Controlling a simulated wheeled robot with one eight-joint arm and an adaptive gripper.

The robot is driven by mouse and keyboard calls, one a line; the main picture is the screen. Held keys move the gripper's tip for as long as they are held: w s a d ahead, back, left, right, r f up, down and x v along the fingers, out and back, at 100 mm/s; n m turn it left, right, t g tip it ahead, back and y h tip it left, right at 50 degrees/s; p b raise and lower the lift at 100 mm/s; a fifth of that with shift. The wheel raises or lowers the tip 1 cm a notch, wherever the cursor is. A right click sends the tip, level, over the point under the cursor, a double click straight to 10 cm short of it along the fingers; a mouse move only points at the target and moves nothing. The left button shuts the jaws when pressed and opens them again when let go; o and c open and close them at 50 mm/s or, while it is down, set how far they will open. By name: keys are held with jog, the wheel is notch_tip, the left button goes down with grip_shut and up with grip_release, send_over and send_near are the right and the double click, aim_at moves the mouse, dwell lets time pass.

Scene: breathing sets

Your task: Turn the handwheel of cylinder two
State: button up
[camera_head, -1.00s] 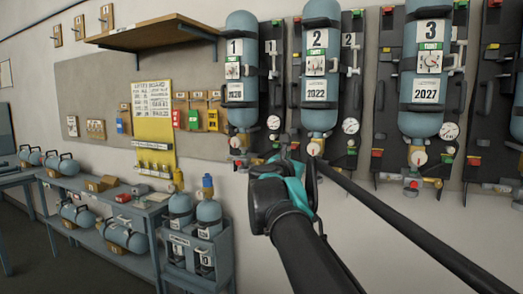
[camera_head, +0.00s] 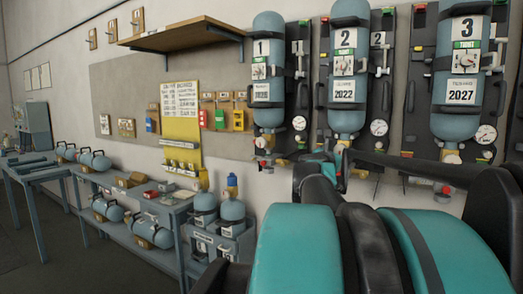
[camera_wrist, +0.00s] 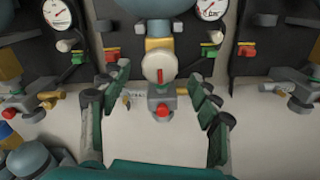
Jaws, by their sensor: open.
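Cylinder two (camera_head: 346,120) is a blue bottle upright on the wall, labelled 2 and 2022. In the head view my arm partly hides the valve area under it. In the wrist view, a blue cylinder's lower end (camera_wrist: 148,8) shows at the top, with a pale round handwheel (camera_wrist: 158,67) with a red mark below it; its number is not visible there. My gripper (camera_wrist: 158,82) is open, one finger on each side of the handwheel, with gaps showing. It also shows in the head view (camera_head: 325,168), small and partly hidden, just below cylinder two.
Cylinder one (camera_head: 268,112) and cylinder three (camera_head: 460,122) hang on either side. In the wrist view, a red knob (camera_wrist: 162,112) sits below the handwheel, and gauges (camera_wrist: 57,14) and hoses are close by. A bench (camera_head: 165,205) with small cylinders stands left.

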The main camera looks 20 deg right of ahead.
aim_at(340, 151)
jog(key=shift+x, duration=2.4)
jog(key=c, duration=1.2)
